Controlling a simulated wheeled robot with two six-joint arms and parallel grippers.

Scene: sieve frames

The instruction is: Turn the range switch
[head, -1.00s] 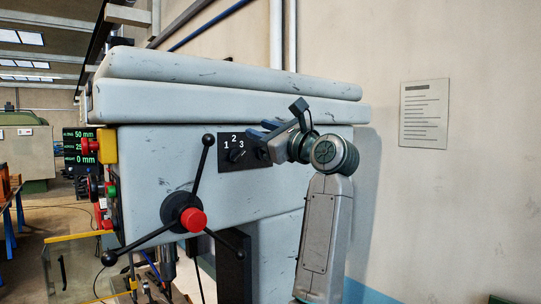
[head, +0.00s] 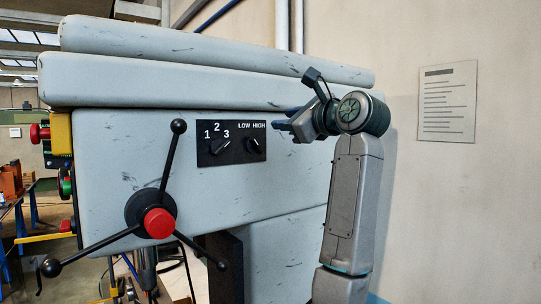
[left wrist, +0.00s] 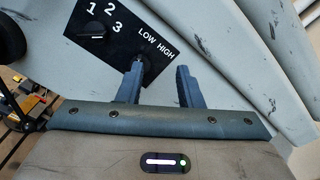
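The range switch (head: 253,146) is a small black knob under the LOW and HIGH labels, on the right part of a black panel (head: 205,158). Its handle looks slanted in the head view, though its exact setting is hard to tell. My left gripper (head: 283,119) is just right of the panel in the head view, with blue fingers pointing toward it. In the left wrist view the fingers (left wrist: 158,78) are open and empty. The left finger's tip overlaps the range switch (left wrist: 149,62) in that picture; I cannot tell whether they touch. My right gripper is out of view.
A numbered knob (head: 220,147) marked 1, 2, 3 sits left of the range switch. A three-armed lever with a red hub (head: 158,223) stands out from the machine (head: 110,160) at lower left. A wall with a notice (head: 447,102) is at right.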

